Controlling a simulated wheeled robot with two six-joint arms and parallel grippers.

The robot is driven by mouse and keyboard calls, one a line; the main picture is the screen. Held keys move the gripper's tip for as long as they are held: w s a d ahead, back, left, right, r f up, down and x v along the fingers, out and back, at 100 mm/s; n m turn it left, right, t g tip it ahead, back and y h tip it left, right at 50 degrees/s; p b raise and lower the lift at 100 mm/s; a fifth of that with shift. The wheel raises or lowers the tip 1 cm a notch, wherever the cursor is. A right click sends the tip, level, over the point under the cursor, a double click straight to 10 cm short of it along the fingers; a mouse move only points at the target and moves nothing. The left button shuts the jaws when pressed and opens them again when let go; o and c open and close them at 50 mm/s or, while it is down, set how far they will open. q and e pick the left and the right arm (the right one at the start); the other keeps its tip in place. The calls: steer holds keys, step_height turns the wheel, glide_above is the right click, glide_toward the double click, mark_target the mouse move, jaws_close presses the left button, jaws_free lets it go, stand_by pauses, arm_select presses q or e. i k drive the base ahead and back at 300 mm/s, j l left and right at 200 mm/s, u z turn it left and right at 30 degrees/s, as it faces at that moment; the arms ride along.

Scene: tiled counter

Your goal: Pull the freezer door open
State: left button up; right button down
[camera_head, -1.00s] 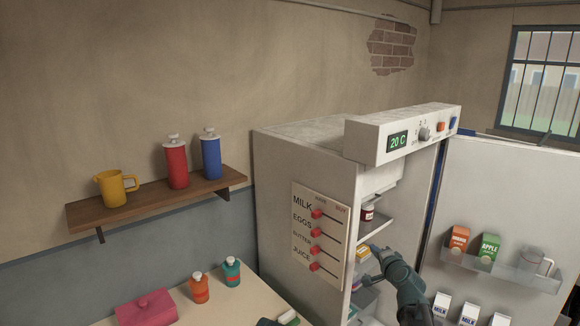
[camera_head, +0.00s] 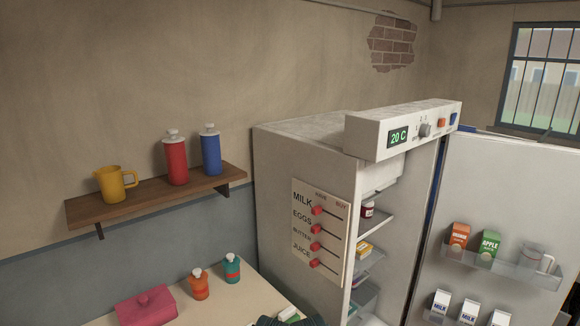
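The fridge (camera_head: 300,170) stands at the centre right with its large door (camera_head: 505,195) swung wide open to the right. Inside, at the top of the opening, a white panel (camera_head: 385,176) shows under the control box. I cannot tell for sure whether it is the freezer door, as the fridge's side wall hides part of the inside. No gripper fingers show now. A dark piece at the bottom edge, left of the fridge, seems to be part of my arm, cut off by the frame.
Shelves inside hold a dark red jar (camera_head: 367,210) and a yellow box (camera_head: 364,249). The open door's racks carry an orange carton (camera_head: 459,236), a green carton (camera_head: 490,245) and milk cartons (camera_head: 469,310). A counter (camera_head: 238,296) with bottles lies left, below a wall shelf (camera_head: 150,196).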

mark_target(379, 174)
steer(key=l+z, duration=0.1)
steer(key=l, duration=0.3)
steer(key=i+l, duration=0.15)
steer(key=l, duration=0.2)
steer(key=l+z, duration=0.15)
steer(key=l, duration=0.25)
steer(key=i+l, duration=0.15)
steer(key=l, duration=0.2)
steer(key=i+l+z, duration=0.15)
steer(key=l, duration=0.25)
